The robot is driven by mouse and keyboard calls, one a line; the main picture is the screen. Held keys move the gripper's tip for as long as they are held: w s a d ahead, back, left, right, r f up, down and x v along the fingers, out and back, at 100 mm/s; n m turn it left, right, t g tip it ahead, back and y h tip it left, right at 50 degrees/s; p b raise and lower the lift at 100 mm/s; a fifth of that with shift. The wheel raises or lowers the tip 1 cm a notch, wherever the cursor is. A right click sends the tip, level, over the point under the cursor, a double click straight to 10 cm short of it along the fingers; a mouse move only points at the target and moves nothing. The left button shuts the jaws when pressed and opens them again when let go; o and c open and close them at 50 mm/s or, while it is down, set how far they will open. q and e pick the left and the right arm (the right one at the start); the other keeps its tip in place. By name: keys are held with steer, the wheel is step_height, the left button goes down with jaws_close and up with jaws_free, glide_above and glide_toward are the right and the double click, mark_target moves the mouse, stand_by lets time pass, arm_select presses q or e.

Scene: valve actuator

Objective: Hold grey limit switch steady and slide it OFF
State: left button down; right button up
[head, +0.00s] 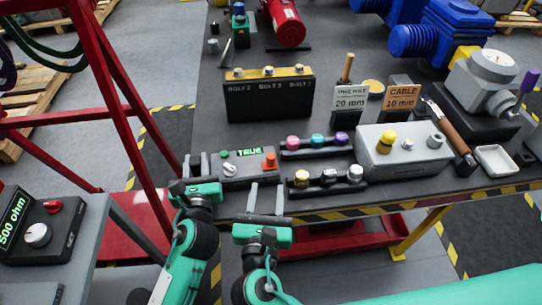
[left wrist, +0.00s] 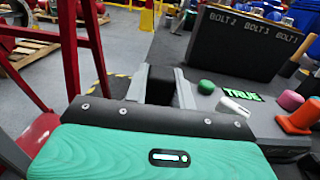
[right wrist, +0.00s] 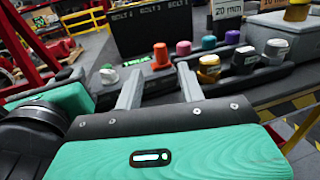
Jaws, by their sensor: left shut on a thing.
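The grey limit switch appears to be the dark grey box (head: 246,177) with a green lit "TRUE" display, near the table's front left edge. It carries a green button (left wrist: 206,87), a white knob (head: 229,169) and an orange-red piece (head: 269,162). My left gripper (head: 195,168) is at the box's left end, its fingers shut on a dark block there, seen between them in the left wrist view (left wrist: 161,88). My right gripper (head: 266,198) is in front of the box, fingers apart and empty, pointing at it. It also shows in the right wrist view (right wrist: 160,90).
Right of the box stand two racks of coloured knobs (head: 317,144) and (head: 327,177). A grey box with a yellow button (head: 400,155) stands further right. A black bolt block (head: 268,98) is behind. A red frame (head: 115,80) stands left of the table.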

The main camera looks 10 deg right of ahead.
mark_target(270, 162)
steer(key=x, duration=1)
steer(key=shift+w, duration=0.35)
jaws_close()
